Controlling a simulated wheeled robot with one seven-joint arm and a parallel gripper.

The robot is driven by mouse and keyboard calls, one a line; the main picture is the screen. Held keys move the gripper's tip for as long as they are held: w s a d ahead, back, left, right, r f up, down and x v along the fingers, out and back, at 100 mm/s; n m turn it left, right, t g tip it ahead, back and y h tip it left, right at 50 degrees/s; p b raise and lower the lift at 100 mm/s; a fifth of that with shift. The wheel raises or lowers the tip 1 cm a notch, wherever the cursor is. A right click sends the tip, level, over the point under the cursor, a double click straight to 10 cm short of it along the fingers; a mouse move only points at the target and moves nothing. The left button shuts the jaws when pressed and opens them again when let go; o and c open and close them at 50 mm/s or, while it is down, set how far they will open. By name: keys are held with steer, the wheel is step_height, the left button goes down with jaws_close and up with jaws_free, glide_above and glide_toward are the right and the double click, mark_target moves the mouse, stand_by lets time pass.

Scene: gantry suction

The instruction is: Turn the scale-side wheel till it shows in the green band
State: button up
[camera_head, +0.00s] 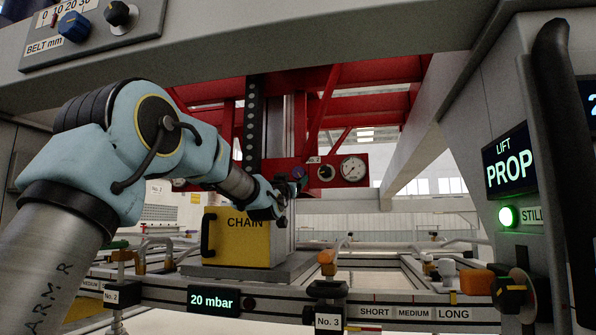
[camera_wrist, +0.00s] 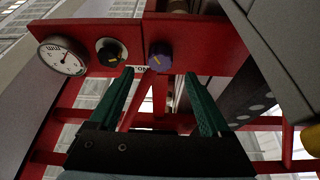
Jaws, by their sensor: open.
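A red panel (camera_wrist: 95,60) carries a round white gauge (camera_wrist: 62,56) with a dark needle, a black knob (camera_wrist: 110,52) with a yellow mark, and a purple knob (camera_wrist: 160,55) with a pale mark. In the head view the gauge (camera_head: 353,168) and black knob (camera_head: 326,172) show right of my gripper (camera_head: 287,190). My gripper (camera_wrist: 160,75) is open, its teal fingers pointing at the panel. The purple knob sits just beyond and between the fingertips; contact cannot be told. The black knob is beside one finger.
Top left, a belt plate has a millimetre scale, a blue knob (camera_head: 74,27) and a black knob (camera_head: 120,14). A yellow CHAIN box (camera_head: 238,236) stands below my gripper. A lift screen (camera_head: 510,168) and black handle (camera_head: 563,150) are at right; an overhead grey beam (camera_head: 300,35) crosses above.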

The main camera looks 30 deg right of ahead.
mark_target(298, 174)
steer(key=p+x, duration=0.3)
steer(key=x, duration=0.3)
steer(key=shift+r, duration=0.2)
steer(key=shift+w+d+p, duration=0.35)
steer(key=shift+w+p, duration=0.05)
steer(key=shift+c, duration=0.3)
jaws_close()
